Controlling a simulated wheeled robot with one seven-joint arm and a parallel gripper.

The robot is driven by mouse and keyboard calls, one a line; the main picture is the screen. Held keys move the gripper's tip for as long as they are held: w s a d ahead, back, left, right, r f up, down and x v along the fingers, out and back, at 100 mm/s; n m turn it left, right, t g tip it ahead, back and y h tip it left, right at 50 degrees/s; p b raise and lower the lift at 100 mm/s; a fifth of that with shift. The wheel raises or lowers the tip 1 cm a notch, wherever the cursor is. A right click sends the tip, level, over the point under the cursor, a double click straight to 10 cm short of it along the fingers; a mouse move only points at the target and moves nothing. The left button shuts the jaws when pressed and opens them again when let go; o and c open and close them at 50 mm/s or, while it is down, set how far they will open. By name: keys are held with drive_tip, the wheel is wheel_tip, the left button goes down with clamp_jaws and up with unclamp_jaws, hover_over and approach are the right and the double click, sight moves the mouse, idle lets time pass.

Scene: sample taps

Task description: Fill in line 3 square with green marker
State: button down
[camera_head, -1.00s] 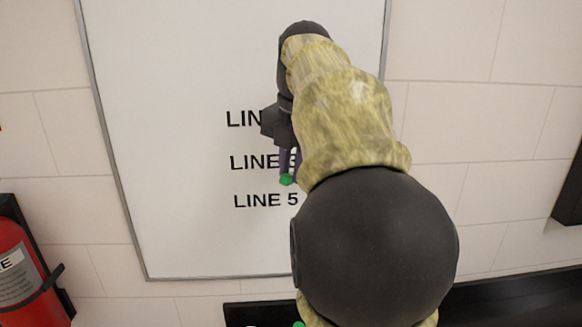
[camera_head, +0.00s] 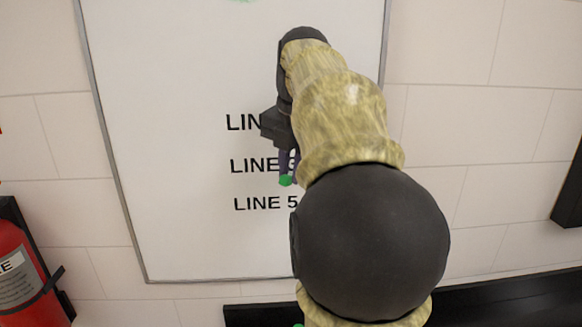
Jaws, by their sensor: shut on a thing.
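The whiteboard (camera_head: 170,150) hangs on the wall with printed labels down its middle. The LINE 3 label (camera_head: 254,166) is partly covered at its right end by my gripper (camera_head: 287,172). My gripper is shut on the green marker (camera_head: 286,181), of which only a green end shows below the fingers. The marker overlaps the area just below and right of the LINE 3 text; I cannot tell if it touches the board. The squares beside the labels are hidden behind my arm.
LINE 5 (camera_head: 262,203) is printed lower, and a partly covered label (camera_head: 243,122) is above. A red fire extinguisher (camera_head: 18,265) hangs at lower left. A black ledge (camera_head: 490,292) runs at lower right. The board's left side is clear.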

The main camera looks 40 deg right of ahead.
drive_tip(key=shift+w+d+p, duration=0.35)
drive_tip(key=shift+w+p, duration=0.05)
drive_tip(key=shift+w, duration=0.15)
drive_tip(key=shift+s+d, duration=0.1)
drive_tip(key=shift+s+d, duration=0.45)
drive_tip(key=shift+d, duration=0.25)
drive_tip(key=shift+s+d, duration=0.4)
drive_tip(key=shift+d, duration=0.25)
drive_tip(key=s+d, duration=0.1)
drive_tip(key=d+p, duration=0.1)
drive_tip(key=d, duration=0.1)
drive_tip(key=shift+s, duration=0.4)
drive_tip(key=shift+w+a+p, duration=0.2)
drive_tip(key=shift+w+a, duration=0.3)
drive_tip(key=shift+a, duration=0.25)
drive_tip(key=shift+w+a+p, duration=0.15)
drive_tip(key=shift+w+a, duration=0.3)
drive_tip(key=shift+a, duration=0.3)
drive_tip(key=shift+a, duration=0.1)
